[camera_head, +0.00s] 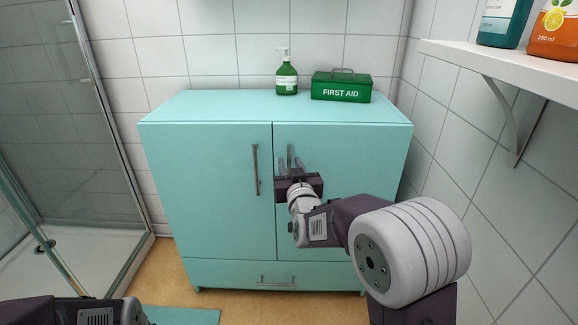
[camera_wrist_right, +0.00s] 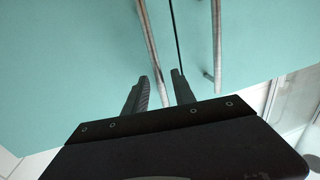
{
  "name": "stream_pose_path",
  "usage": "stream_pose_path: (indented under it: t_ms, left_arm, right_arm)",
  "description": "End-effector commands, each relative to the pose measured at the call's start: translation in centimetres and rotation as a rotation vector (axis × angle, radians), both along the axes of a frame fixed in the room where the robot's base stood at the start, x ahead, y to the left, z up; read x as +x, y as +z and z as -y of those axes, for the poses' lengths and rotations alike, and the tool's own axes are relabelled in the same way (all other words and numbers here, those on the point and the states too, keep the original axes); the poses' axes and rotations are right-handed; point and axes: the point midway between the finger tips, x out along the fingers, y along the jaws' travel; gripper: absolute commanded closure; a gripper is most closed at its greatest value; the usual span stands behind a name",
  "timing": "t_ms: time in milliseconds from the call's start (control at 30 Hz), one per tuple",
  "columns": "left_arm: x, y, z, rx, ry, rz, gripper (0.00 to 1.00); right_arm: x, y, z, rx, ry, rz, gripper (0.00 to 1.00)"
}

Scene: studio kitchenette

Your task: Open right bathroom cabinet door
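The teal cabinet has two closed doors. The right door (camera_head: 335,200) carries a vertical metal bar handle (camera_head: 290,151) near the middle seam. My right gripper (camera_head: 290,166) is at this handle, its two fingers apart, one on either side of it. In the right wrist view, which looks upside down, the open fingers (camera_wrist_right: 161,80) point at the doors and the lower end of the right handle (camera_wrist_right: 149,40) lies between them. Contact with the handle cannot be told. My left gripper is out of view; only part of my left arm shows at the lower left.
The left door's handle (camera_head: 255,170) stands close beside, across the seam; it also shows in the wrist view (camera_wrist_right: 217,40). A green soap bottle (camera_head: 287,80) and first aid box (camera_head: 341,88) stand on top. A drawer (camera_head: 276,274) lies below. A wall shelf (camera_head: 510,68) juts out at right.

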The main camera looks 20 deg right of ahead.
Motion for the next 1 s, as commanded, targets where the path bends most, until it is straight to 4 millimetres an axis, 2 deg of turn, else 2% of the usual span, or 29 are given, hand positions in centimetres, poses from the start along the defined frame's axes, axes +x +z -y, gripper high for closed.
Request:
stream_pose_path:
  t_ms: [133,400,433,500,533,1000]
  left_arm:
    - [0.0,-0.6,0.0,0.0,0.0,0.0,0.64]
    - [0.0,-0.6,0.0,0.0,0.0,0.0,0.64]
    - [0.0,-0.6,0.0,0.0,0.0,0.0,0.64]
    - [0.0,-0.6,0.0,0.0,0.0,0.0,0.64]
    - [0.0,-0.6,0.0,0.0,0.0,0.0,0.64]
    - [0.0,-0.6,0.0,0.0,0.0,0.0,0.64]
  right_arm:
    - [1.6,-0.1,0.1,0.0,0.0,0.0,0.69]
    - [1.9,0.0,0.1,0.0,0.0,-0.001,0.69]
    - [1.8,0.0,0.1,0.0,0.0,-0.001,0.74]
    - [1.8,0.0,0.1,0.0,0.0,-0.001,0.94]
    - [1.8,0.0,0.1,0.0,0.0,0.0,1.0]
    - [1.8,0.0,0.1,0.0,0.0,-0.001,1.0]
